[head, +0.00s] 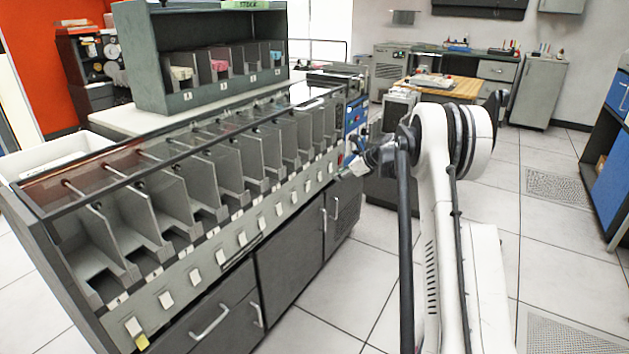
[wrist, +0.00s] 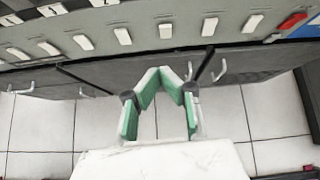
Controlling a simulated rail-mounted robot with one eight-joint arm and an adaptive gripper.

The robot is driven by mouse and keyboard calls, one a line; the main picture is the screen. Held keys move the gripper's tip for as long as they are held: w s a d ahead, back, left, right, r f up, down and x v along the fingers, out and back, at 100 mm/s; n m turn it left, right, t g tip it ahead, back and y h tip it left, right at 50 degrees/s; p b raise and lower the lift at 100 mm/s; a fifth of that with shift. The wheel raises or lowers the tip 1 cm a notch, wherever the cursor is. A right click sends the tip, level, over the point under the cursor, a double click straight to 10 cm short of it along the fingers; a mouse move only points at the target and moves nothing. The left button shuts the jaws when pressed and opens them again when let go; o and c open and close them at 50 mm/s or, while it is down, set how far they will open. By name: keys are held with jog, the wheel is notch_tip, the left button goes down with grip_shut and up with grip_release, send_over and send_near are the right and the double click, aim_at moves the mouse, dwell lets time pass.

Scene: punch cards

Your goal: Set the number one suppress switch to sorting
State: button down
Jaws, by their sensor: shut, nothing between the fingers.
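A row of white switches runs along the front panel of the grey card sorter (head: 255,262) in the head view. In the wrist view several white switches show above my gripper, including one near the middle (wrist: 165,31). Labels are too small to read, so I cannot tell which switch is number one. My gripper (wrist: 170,77), with green pads, is shut and empty, its fingertips below the switch row and apart from it. In the head view my gripper (head: 350,166) is by the sorter's far right end.
A red switch (wrist: 292,22) and a blue panel (wrist: 308,30) lie right of the white ones. Cabinet handles (head: 209,321) stick out below the switches. A grey shelf unit (head: 215,95) stands behind the sorter. The tiled floor (head: 330,300) before it is clear.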

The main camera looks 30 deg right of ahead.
jog(key=shift+w+d+f+m, duration=0.3)
jog(key=shift+d+f, duration=0.3)
jog(key=shift+d, duration=0.1)
jog(key=b, duration=0.4)
send_near(309, 185)
jog(key=x, duration=0.6)
jog(key=shift+s+f, duration=0.2)
jog(key=shift+w+a+r, duration=0.1)
jog(key=shift+w+a, duration=0.05)
jog(key=shift+w, duration=0.15)
